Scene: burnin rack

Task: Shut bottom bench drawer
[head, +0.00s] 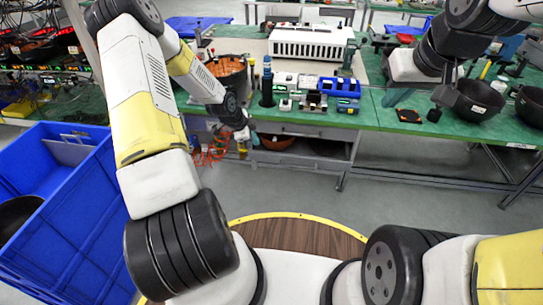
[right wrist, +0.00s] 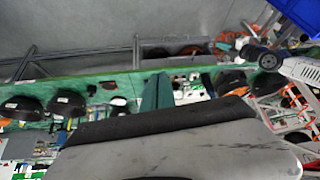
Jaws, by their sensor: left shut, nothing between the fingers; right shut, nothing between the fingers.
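The green-topped bench (head: 385,118) has a grey drawer unit under its top. The bottom bench drawer (head: 318,163) appears pulled out, with an orange-brown bowl (head: 277,142) showing above its front. A closed-looking upper drawer front (head: 300,130) sits above it. My left gripper (head: 243,148) is shut and empty, pointing down at the bench's front edge near the left end of the drawers. It hides part of that end; I cannot tell whether it touches. My right gripper (head: 441,103) is shut and empty, above the right part of the bench.
A blue crate (head: 75,215) stands on the floor at left. The bench top holds a brown container (head: 228,72), small devices (head: 312,88), a white box (head: 312,43) and dark bowls (head: 478,100). Grey floor (head: 400,205) is free in front of the bench.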

